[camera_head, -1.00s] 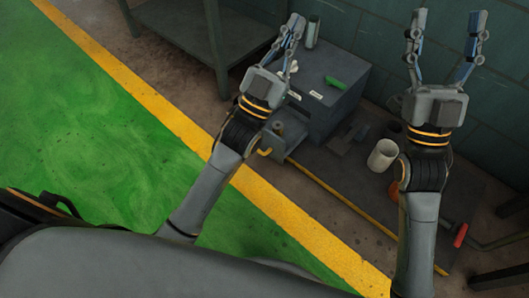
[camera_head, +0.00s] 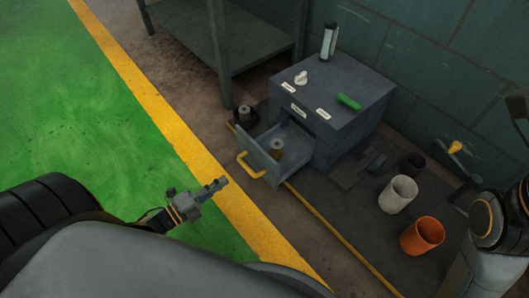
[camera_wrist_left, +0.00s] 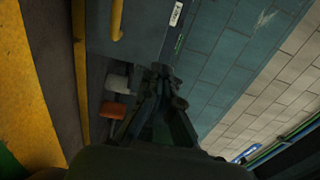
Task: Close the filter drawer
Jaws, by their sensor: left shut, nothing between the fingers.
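The filter drawer (camera_head: 268,159) stands pulled out from the front of a grey cabinet (camera_head: 345,118). My left gripper (camera_head: 222,183) is shut and empty, over the yellow floor stripe, in front of and to the left of the drawer, apart from the handle. In the left wrist view the shut fingers (camera_wrist_left: 163,75) show mid-picture, and the yellow handle (camera_wrist_left: 117,20) is at the top left. My right arm shows at the right edge; its gripper is out of view.
A dark round part (camera_head: 244,117) sits left of the drawer. A metal shelf (camera_head: 235,45) stands behind. A yellow floor bar (camera_head: 335,234) runs in front.

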